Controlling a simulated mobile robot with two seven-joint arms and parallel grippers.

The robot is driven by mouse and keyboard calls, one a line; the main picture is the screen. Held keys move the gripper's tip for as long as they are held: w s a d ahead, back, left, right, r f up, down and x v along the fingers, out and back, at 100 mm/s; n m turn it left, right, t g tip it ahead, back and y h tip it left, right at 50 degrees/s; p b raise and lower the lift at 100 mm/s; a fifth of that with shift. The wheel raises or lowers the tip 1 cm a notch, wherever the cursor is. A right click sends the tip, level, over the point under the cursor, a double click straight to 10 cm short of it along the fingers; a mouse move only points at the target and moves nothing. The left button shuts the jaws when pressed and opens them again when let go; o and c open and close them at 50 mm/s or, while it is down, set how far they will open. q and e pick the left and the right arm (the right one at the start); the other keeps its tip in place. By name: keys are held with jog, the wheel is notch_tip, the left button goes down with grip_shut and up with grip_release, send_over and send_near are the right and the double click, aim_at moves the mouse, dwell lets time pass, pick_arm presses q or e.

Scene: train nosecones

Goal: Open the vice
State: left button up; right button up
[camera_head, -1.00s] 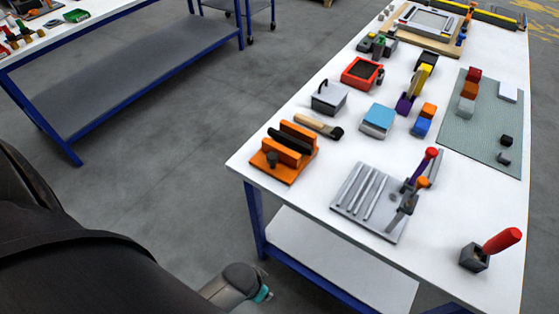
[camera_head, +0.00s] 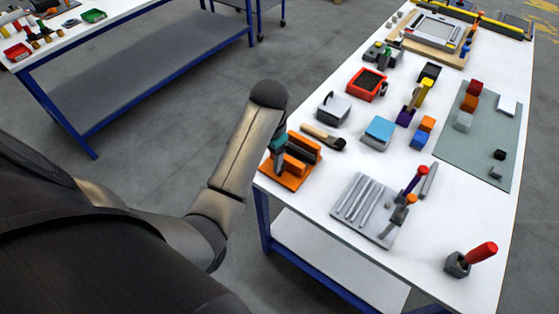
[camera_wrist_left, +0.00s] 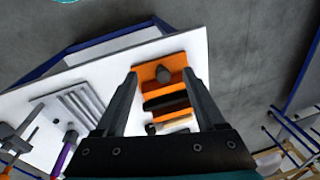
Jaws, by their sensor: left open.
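The orange vice (camera_head: 303,146) stands at the table's near left corner. In the left wrist view the vice (camera_wrist_left: 155,88) shows from above, with a dark bar between its orange jaw blocks and a dark round knob (camera_wrist_left: 163,74) at one end. My left gripper (camera_wrist_left: 161,72) is open, its two fingers on either side of the vice's knob end in that view. Whether they touch it, I cannot tell. In the head view my left arm and gripper (camera_head: 279,150) cover the vice's left side and the knob. My right gripper is not in view.
A wooden-handled brush (camera_head: 322,136) lies just beyond the vice. A grey grooved plate (camera_head: 362,208) with tools sits to its right. A grey box (camera_head: 333,108) and a blue-topped block (camera_head: 378,131) stand farther back. Bare white table lies between the vice and the plate.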

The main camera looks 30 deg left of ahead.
pick_arm(q)
jog(key=w+r+g+h, duration=0.1)
jog(key=w+r, duration=0.3)
jog(key=w, duration=0.2)
jog(key=shift+m, duration=0.4)
jog(key=f+b, duration=0.1)
jog(key=f, duration=0.4)
jog(key=f+b, duration=0.1)
jog(key=f, duration=0.3)
jog(key=f+b, duration=0.1)
jog(key=f, duration=0.4)
jog(key=shift+w+a+f, duration=0.1)
jog(key=shift+a+f, duration=0.15)
jog(key=shift+f, duration=0.1)
grip_shut()
